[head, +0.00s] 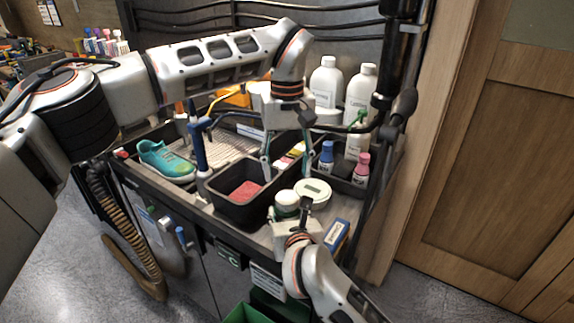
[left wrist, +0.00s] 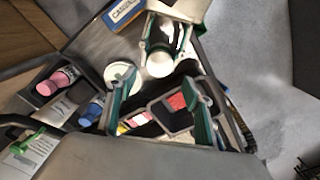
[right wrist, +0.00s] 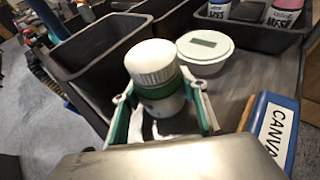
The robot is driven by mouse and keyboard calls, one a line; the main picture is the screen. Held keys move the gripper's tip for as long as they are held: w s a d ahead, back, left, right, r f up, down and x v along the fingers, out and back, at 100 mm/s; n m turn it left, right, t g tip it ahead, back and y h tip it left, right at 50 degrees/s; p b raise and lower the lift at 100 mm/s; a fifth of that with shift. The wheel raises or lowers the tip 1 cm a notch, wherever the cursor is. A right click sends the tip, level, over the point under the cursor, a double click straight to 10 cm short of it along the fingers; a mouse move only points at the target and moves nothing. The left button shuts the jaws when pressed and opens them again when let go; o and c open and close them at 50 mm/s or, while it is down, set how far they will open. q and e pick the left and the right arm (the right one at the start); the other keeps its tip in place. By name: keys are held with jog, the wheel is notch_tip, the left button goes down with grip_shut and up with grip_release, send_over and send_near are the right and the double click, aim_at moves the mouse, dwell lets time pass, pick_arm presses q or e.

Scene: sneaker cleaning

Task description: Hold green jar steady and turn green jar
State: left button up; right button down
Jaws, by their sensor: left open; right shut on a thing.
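The green jar (right wrist: 153,72) is white with a green band and a ribbed white lid. It stands upright at the front of the work top and shows in the head view (head: 287,199) and the left wrist view (left wrist: 160,63). My right gripper (right wrist: 160,98) is shut on the jar's lower body, one finger on each side, below the lid. My left gripper (head: 284,160) is open and empty, above and behind the jar, over the black bin area. Its spread fingers also show in the left wrist view (left wrist: 157,88), apart from the lid.
A round white tub (head: 313,191) stands right beside the jar. A blue box (head: 336,236) lies to the right. A black bin (head: 235,212) with a red sponge is to the left. Bottles (head: 360,165) stand in a tray at right. A teal sneaker (head: 165,160) sits at left.

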aim_at(287, 197)
pick_arm(q)
jog(key=shift+f, duration=3.85)
jog(key=c, duration=1.1)
jog(key=shift+c, duration=0.2)
